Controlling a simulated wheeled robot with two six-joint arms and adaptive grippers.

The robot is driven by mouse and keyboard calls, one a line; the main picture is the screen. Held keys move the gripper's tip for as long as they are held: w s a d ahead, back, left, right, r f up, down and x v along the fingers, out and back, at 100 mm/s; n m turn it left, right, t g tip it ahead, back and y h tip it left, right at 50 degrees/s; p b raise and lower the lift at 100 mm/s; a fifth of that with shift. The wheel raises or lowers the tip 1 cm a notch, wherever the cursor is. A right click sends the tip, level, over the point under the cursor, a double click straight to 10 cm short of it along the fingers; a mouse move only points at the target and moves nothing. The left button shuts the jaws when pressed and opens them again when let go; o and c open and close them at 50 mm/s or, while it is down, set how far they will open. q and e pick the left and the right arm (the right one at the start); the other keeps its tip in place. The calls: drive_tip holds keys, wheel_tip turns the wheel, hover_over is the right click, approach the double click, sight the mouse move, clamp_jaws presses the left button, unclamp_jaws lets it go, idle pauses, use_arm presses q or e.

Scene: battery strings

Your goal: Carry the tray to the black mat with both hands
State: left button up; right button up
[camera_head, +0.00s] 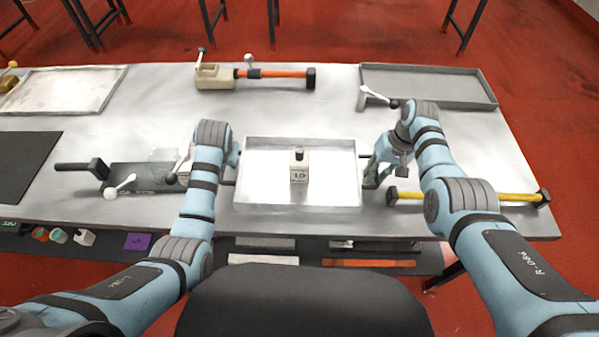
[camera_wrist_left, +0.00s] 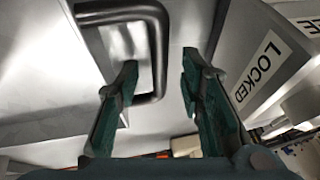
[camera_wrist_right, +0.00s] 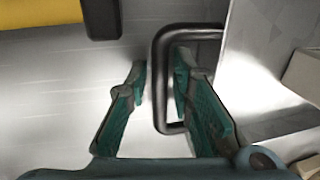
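The shallow silver tray (camera_head: 255,195) lies on the metal table in front of me. A pale block marked 10 (camera_head: 299,175) stands in it. Its left side handle, a dark loop (camera_wrist_left: 160,60), lies between the spread fingers of my left gripper (camera_wrist_left: 160,95). Its right handle (camera_wrist_right: 157,75) lies between the spread fingers of my right gripper (camera_wrist_right: 158,90). On each side one finger is inside the loop and one outside, with gaps to the bar. In the head view my right gripper (camera_head: 371,172) is beside the tray. The black mat (camera_head: 25,165) lies at the far left, bare.
A dark fixture with clamp levers (camera_head: 142,177) stands between mat and tray. A LOCKED label (camera_wrist_left: 262,70) shows close to my left gripper. A yellow bar (camera_head: 490,197) lies right of the tray, an orange-handled tool (camera_head: 272,73) behind. Grey trays (camera_head: 430,78) (camera_head: 60,85) lie at the back corners.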

use_arm(q)
drive_tip(key=c, duration=0.3)
use_arm(e)
drive_tip(key=c, duration=0.3)
use_arm(q)
clamp_jaws()
use_arm(e)
clamp_jaws()
